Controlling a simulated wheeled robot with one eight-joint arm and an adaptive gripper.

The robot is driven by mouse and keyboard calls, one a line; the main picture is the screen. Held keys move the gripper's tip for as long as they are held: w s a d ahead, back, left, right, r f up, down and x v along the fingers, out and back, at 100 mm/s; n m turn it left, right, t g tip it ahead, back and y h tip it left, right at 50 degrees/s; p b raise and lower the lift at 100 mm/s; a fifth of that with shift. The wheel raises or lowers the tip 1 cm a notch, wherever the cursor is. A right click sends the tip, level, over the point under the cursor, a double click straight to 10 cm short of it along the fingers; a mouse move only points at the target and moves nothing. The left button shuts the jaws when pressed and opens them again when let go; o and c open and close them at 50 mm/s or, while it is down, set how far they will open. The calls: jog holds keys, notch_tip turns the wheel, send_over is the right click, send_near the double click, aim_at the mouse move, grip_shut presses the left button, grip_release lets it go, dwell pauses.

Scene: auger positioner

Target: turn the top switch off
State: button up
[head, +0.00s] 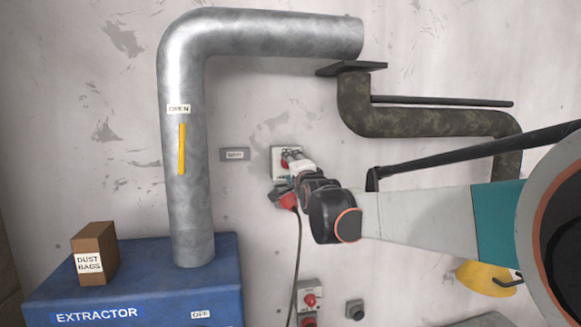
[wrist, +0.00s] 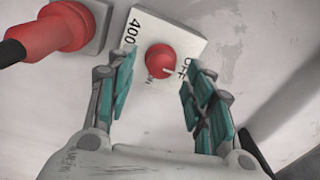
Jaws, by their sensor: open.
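The top switch is a red round knob (wrist: 158,60) on a white plate (wrist: 188,38) on the wall. The plate is marked "400" and "OFF", with a smaller marking partly hidden below the knob. A white line shows on the knob, but I cannot tell its exact setting. In the head view the switch plate (head: 277,152) is partly covered by my gripper (head: 297,160). In the wrist view my gripper (wrist: 160,72) is open, with one teal-padded finger on each side of the knob. I cannot tell whether the fingers touch it.
A red plug (head: 288,200) with a hanging cable (head: 297,250) sits just below the switch. A lower red switch (head: 310,300) is further down the wall. A metal duct (head: 187,200) with a yellow handle (head: 182,150) stands left, above the blue extractor (head: 130,285). A dark pipe (head: 430,122) runs at upper right.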

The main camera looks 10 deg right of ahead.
jog(key=s, duration=0.9)
jog(key=shift+s+f, duration=0.15)
jog(key=s+f+n+g+b, duration=0.3)
jog(key=s+f+n+b, duration=0.2)
jog(key=s+f+b, duration=0.3)
jog(key=s+f+n+g+b, duration=0.4)
jog(key=s+f+b, duration=0.5)
jog(key=f, duration=1.8)
jog(key=s+f+n+g+b, duration=0.4)
jog(key=s+f+n+b, duration=0.3)
jog(key=s+f, duration=1.1)
jog(key=shift+s+f+b, duration=0.2)
jog(key=shift+s+b, duration=0.1)
jog(key=shift+b, duration=0.55)
